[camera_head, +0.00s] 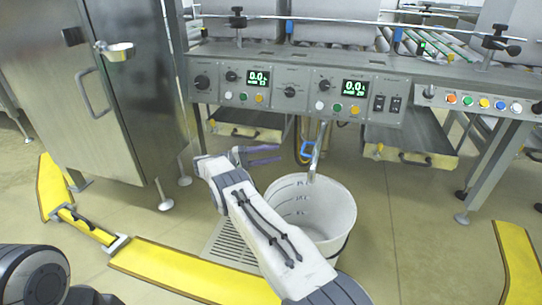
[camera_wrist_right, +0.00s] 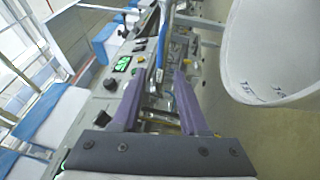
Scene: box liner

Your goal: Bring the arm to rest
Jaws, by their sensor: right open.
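My right arm reaches up from the bottom of the head view, and its right gripper (camera_head: 278,154) points to the right, open and empty. Its two purple fingers also show in the right wrist view (camera_wrist_right: 158,95), spread apart with nothing held between them. In the head view the gripper is left of the tap with the blue handle (camera_head: 308,148) and apart from it. A white bucket (camera_head: 338,212) stands on the floor below the tap, partly hidden by my right arm. My left gripper is not seen.
A machine with a control panel (camera_head: 300,88) spans the back. A steel cabinet (camera_head: 120,120) stands at the left. Yellow floor barriers (camera_head: 190,272) lie at the left and front, with another (camera_head: 517,262) at the right. A floor grate (camera_head: 232,243) lies beside the bucket.

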